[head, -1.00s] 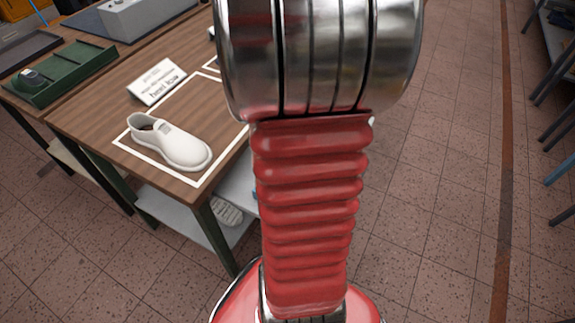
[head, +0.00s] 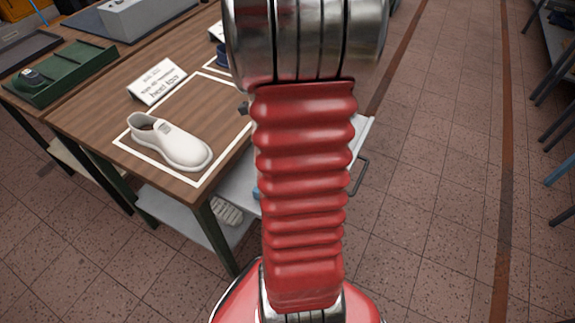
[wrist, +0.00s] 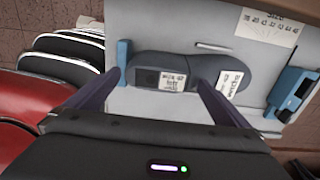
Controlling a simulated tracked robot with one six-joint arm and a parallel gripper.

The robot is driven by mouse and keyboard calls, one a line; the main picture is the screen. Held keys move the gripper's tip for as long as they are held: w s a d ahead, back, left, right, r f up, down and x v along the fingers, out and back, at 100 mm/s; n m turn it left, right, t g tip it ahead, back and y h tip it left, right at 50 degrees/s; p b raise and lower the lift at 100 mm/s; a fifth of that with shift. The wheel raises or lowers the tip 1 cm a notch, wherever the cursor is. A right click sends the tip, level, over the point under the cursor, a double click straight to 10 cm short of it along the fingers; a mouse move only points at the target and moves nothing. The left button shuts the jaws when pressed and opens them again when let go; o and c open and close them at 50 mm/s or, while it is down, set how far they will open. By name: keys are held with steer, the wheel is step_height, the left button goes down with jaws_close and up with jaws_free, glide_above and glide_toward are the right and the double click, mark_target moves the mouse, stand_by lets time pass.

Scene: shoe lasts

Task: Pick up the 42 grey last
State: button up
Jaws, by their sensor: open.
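The left finger is by the heel end, the right finger over the middle. I cannot tell how high the fingers are above it. In the head view my arm hides the gripper and the last.
A printed sheet (wrist: 268,24) lies behind.

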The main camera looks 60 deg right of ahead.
stand_by(0.3)
steer(key=c, duration=2)
